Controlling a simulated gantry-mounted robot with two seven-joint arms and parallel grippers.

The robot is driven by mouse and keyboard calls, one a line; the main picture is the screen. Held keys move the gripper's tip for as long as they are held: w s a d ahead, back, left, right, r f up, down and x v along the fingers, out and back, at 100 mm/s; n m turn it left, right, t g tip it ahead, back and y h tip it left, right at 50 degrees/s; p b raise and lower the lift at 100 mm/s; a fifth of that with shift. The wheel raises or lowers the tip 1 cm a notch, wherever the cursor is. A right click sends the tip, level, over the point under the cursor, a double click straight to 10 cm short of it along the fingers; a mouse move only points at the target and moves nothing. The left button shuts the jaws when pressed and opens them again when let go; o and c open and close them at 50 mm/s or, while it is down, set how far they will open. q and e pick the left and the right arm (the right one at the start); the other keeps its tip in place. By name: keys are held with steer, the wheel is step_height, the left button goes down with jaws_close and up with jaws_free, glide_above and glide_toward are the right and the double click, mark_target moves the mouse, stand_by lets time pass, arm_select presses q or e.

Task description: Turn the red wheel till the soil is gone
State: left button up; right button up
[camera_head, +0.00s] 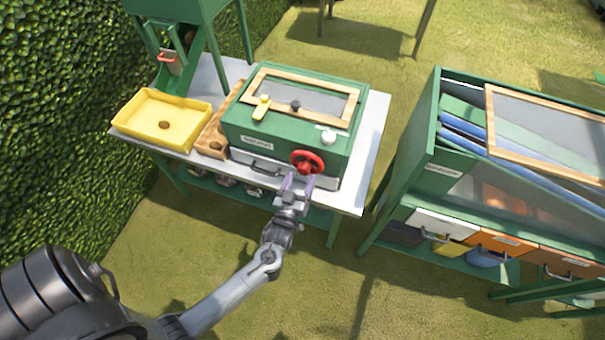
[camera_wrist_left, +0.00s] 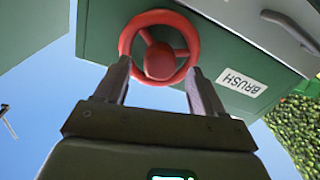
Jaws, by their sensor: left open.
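The red wheel (camera_head: 307,162) is mounted on the front of a green box (camera_head: 232,125) that stands on a white-topped table. My left gripper (camera_head: 297,180) is just in front of and below the wheel, with its fingers pointing at it. In the left wrist view the wheel (camera_wrist_left: 160,62) lies between and beyond the two open fingertips (camera_wrist_left: 160,72), which overlap its lower rim at both sides. I cannot tell whether they touch it. A mesh window in a wooden frame (camera_head: 262,72) is on top of the box. I cannot make out soil through it. My right gripper is not seen.
A yellow tray (camera_head: 195,138) with a small brown lump stands left of the box, beside a wooden tray (camera_head: 212,138). A green chute with a red-handled gate (camera_head: 168,60) is behind it. A green cabinet (camera_head: 430,150) with drawers stands to the right, across a grassy gap.

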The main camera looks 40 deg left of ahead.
mark_target(305, 165)
arm_select(q)
steer(key=shift+x, duration=1.45)
steer(key=c, duration=1.1)
steer(key=shift+o, duration=0.2)
